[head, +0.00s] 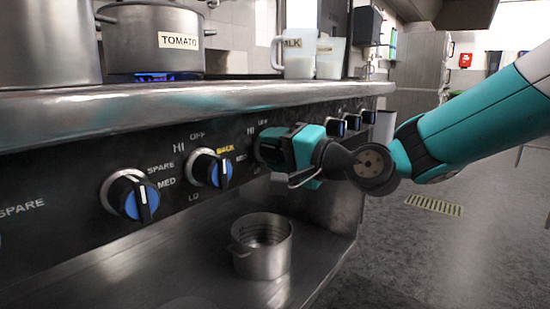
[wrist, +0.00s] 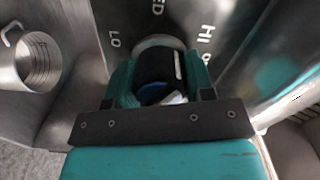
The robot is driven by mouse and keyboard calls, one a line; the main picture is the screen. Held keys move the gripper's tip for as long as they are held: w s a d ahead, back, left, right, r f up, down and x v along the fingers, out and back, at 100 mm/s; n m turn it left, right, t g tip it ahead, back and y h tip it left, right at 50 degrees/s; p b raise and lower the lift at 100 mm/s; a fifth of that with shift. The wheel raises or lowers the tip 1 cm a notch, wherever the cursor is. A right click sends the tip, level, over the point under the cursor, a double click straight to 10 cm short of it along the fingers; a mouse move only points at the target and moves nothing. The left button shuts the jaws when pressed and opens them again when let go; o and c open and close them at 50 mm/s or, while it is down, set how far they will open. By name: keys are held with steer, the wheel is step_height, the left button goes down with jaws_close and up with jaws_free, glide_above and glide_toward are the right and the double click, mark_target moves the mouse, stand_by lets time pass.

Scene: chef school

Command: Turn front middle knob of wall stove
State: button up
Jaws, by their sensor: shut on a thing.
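The stove's control panel (head: 80,190) carries a row of black knobs with blue faces. My gripper (head: 268,148) reaches in from the right in the head view and covers one knob of this row. In the wrist view my gripper (wrist: 158,85) is shut on that stove knob (wrist: 155,66), with a finger on each side. The labels LO, MED and HI show around the knob there. A white mark shows at the knob's right side; its exact setting is hard to tell. In the head view the gripper hides this knob.
The BACK knob (head: 210,168) and the SPARE knob (head: 130,196) are to the left. More knobs (head: 338,126) lie beyond the gripper. A metal pot (head: 262,250) stands on the shelf below. A TOMATO pot (head: 150,25) and a jug (head: 298,60) stand above. Floor at right is clear.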

steer(key=n+b, duration=0.3)
steer(key=n, duration=0.2)
steer(key=shift+f+n+b, duration=0.2)
steer(key=shift+n+b, duration=0.1)
steer(key=shift+b, duration=0.05)
steer(key=n+b, duration=0.3)
steer(key=n, duration=0.1)
steer(key=n+b, duration=0.4)
steer(key=n, duration=0.1)
steer(key=shift+n, duration=0.4)
steer(key=shift+r+n+b, duration=0.15)
steer(key=shift+n+b, duration=1.4)
steer(key=shift+n, duration=0.25)
steer(key=o, duration=0.9)
